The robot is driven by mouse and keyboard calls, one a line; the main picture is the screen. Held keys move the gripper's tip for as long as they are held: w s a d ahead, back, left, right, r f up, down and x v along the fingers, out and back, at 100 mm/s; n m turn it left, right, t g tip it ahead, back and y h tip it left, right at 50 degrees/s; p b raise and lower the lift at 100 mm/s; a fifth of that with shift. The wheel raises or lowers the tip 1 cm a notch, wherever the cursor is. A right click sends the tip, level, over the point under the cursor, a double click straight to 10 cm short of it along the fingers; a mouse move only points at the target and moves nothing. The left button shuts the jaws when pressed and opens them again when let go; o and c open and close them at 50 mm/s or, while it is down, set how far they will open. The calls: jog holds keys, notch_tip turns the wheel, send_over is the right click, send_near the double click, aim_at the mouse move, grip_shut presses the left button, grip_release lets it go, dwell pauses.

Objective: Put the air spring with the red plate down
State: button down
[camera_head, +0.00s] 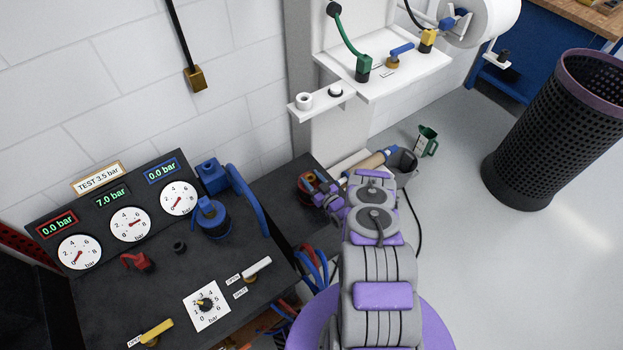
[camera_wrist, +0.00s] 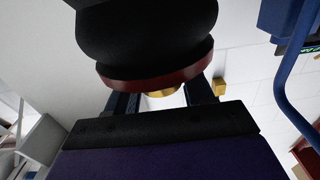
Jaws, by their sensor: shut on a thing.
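The air spring with the red plate (camera_wrist: 146,40) fills the top of the wrist view, a black rounded bellows with a dark red plate and a brass fitting below. My gripper (camera_wrist: 162,95) is shut on it, with a dark finger on each side just under the plate. In the head view the red-plated spring (camera_head: 305,184) shows small at the end of my arm, over a dark surface (camera_head: 285,205). My gripper (camera_head: 325,195) is partly hidden there by my arm. I cannot tell whether the spring touches the surface.
A dark bench panel (camera_head: 190,290) with gauges, valves and a blue air spring (camera_head: 210,218) stands at left. A small white shelf (camera_head: 325,102) is on the post above. A mesh bin (camera_head: 560,130) stands right.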

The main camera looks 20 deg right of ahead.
jog(key=shift+c, duration=2.1)
grip_release()
jog(key=shift+r, duration=0.1)
jog(key=shift+s, duration=0.1)
jog(key=s+d, duration=0.2)
jog(key=s, duration=0.9)
jog(key=shift+s+d, duration=0.15)
jog(key=shift+s, duration=0.15)
